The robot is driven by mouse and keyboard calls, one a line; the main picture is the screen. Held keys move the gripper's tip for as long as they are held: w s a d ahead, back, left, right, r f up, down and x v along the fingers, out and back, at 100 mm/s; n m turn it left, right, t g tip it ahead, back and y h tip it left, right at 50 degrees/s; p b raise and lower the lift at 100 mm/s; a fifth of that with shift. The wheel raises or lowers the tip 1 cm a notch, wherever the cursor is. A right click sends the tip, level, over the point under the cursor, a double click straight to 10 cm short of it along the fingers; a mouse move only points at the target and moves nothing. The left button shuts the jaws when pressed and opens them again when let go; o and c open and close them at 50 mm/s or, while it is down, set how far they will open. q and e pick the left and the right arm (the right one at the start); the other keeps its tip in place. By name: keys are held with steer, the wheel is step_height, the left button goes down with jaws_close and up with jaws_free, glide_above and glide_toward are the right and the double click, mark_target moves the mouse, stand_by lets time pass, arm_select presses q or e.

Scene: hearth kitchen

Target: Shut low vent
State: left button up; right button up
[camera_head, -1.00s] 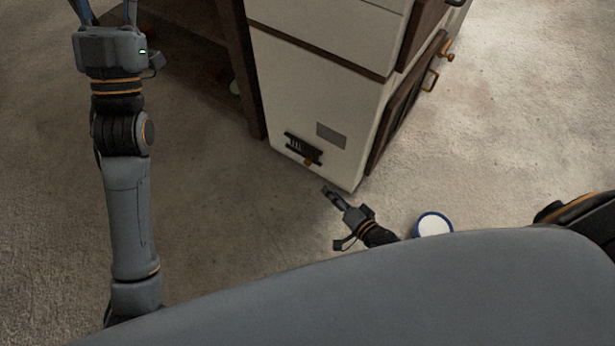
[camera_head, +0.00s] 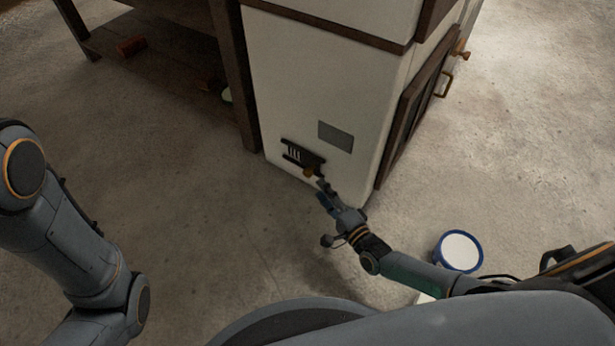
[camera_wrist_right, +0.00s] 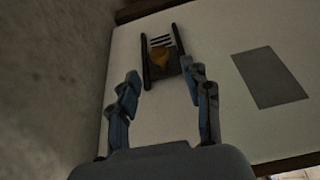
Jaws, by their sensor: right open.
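The low vent (camera_head: 301,155) is a small dark frame with light slots, low on the white side of the cabinet. It also shows in the right wrist view (camera_wrist_right: 146,64), with slots visible in its upper part. Its orange-brown knob (camera_head: 308,172) sits at the lower right end of the vent; in the right wrist view the knob (camera_wrist_right: 160,57) is ahead, between the finger lines. My right gripper (camera_head: 322,191) is open and empty, just short of the knob; its fingers show apart in the right wrist view (camera_wrist_right: 160,88). My left gripper is out of view; only my left arm shows.
The white cabinet (camera_head: 310,80) has a grey plate (camera_head: 336,136) beside the vent and a dark door with handles on its right side. A blue-rimmed white round container (camera_head: 459,251) stands on the floor near my right arm. A dark wooden shelf (camera_head: 185,50) stands left.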

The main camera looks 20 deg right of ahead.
mark_target(309, 177)
steer(key=b+x, duration=0.3)
steer(key=x, duration=0.4)
steer(key=shift+w+f, duration=0.2)
steer(key=shift+w, duration=0.05)
steer(key=shift+w+a+r, duration=0.1)
steer(key=shift+w+a, duration=0.05)
steer(key=shift+w, duration=0.25)
jaws_close()
